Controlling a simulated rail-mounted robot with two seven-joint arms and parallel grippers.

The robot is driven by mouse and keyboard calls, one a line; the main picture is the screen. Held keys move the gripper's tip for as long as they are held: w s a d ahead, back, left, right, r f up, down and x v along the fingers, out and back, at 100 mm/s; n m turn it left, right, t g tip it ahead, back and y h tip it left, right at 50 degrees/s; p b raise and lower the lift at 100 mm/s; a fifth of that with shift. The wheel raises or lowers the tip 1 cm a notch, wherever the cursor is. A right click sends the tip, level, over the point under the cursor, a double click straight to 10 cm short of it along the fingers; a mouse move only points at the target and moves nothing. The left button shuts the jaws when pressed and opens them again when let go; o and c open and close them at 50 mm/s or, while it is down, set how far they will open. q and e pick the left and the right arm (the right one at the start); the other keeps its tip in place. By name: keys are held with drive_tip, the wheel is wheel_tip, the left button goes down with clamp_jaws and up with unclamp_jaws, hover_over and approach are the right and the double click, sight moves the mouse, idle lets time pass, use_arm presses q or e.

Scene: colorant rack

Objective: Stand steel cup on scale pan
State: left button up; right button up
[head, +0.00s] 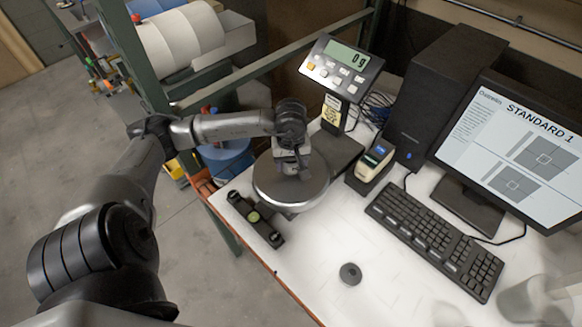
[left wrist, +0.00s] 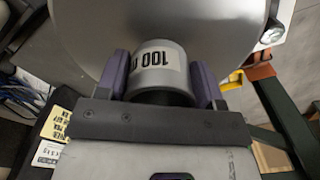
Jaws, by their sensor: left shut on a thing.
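My left gripper (head: 292,170) is over the scale pan (head: 283,197), a round steel plate. In the left wrist view my left gripper (left wrist: 163,88) has its purple fingers shut on the steel cup (left wrist: 148,82), one finger on each side. The cup is a grey cylinder with a white label reading "100", partly cut off. The pan (left wrist: 205,28) lies right behind the cup there. In the head view the gripper hides most or all of the cup. I cannot tell whether the cup touches the pan. The scale display (head: 348,57) reads 0 g. My right gripper is not in view.
A black bar with a green level (head: 255,216) lies in front of the pan. A label printer (head: 374,160), keyboard (head: 434,240) and monitor (head: 515,150) stand to the right. A small grey disc (head: 350,274) lies on the white bench (head: 390,295), with clear room around it.

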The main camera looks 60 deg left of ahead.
use_arm(q)
drive_tip(key=shift+f, duration=0.9)
drive_tip(key=shift+f+b, duration=0.15)
drive_tip(key=shift+b, duration=0.15)
drive_tip(key=o, duration=1)
drive_tip(key=shift+o, duration=0.2)
drive_tip(key=shift+r, duration=0.2)
drive_tip(key=shift+r+p, duration=0.25)
drive_tip(key=shift+p, duration=0.1)
drive_tip(key=shift+r+p, duration=1.15)
drive_tip(key=shift+r, duration=1.35)
